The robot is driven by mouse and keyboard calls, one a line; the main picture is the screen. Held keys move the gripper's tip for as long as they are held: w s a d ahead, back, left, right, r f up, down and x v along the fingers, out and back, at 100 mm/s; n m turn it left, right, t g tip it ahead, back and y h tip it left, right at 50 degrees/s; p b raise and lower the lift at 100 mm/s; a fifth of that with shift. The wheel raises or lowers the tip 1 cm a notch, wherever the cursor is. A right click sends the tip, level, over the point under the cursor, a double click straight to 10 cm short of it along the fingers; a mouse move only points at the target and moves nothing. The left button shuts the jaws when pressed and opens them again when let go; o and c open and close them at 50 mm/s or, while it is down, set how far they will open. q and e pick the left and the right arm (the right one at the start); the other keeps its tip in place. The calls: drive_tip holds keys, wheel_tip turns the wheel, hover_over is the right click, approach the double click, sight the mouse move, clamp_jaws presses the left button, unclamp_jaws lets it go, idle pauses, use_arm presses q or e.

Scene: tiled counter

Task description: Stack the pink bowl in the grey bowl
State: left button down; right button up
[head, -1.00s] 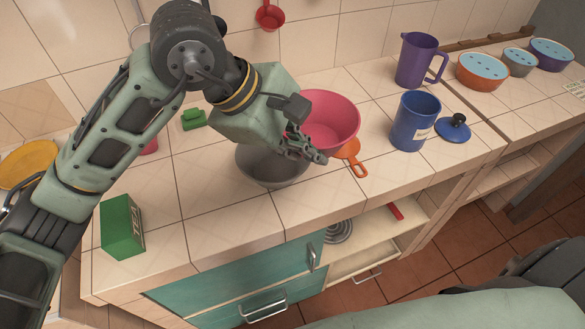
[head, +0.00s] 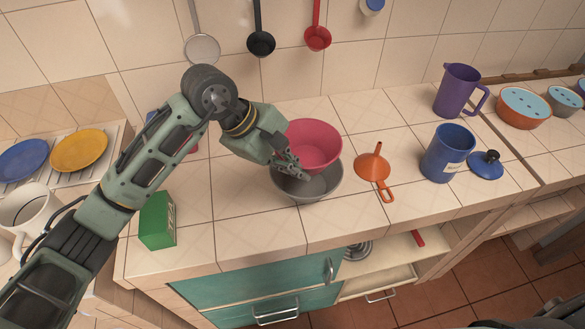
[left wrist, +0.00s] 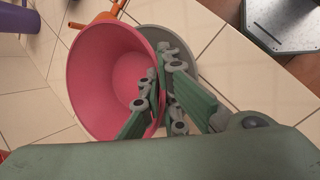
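The pink bowl (head: 315,143) is held by its rim in my left gripper (head: 290,166). It is over the back part of the grey bowl (head: 322,188), slightly tilted, and hides much of that bowl's inside. I cannot tell whether the two bowls touch. The grey bowl stands upright on the tiled counter. In the left wrist view, the fingers (left wrist: 160,92) sit on both sides of the pink bowl's rim (left wrist: 72,75). The grey bowl (left wrist: 183,58) shows behind and to the right of it. My right gripper is not in view.
An orange funnel (head: 373,168) lies right of the bowls. A blue canister (head: 447,155), its lid (head: 486,166) and a purple jug (head: 457,92) stand further right. A green box (head: 157,220) is at the left. Ladles (head: 261,42) hang on the wall. The counter's front strip is clear.

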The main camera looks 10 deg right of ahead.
use_arm(q)
wheel_tip(320, 180, down, 3)
drive_tip(key=shift+r+p, duration=0.2)
drive_tip(key=shift+p, duration=0.15)
drive_tip(key=shift+f+b, duration=0.65)
drive_tip(key=shift+b, duration=0.4)
drive_tip(key=c, duration=2)
unclamp_jaws()
drive_tip(key=shift+r, duration=0.1)
